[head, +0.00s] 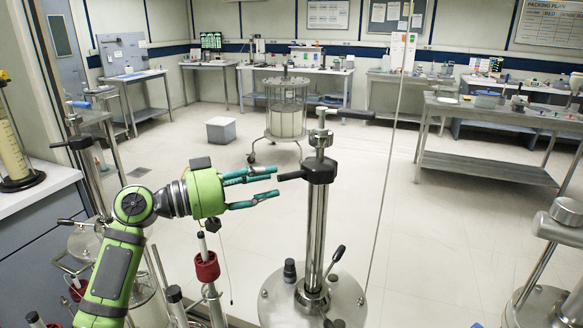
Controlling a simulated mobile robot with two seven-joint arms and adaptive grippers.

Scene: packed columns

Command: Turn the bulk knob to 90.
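My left gripper (276,183) comes in from the left on a green arm. Its teal fingers are apart and nothing shows between them. The stem (316,235) stands upright on a round steel lid. No label or scale reading is legible, so I cannot tell which of these is the bulk knob. My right gripper does not show.
The steel lid (345,298) carries small black knobs and a lever (334,262). A red fitting (207,267) stands below my gripper. Another steel column (545,270) is at the right edge.

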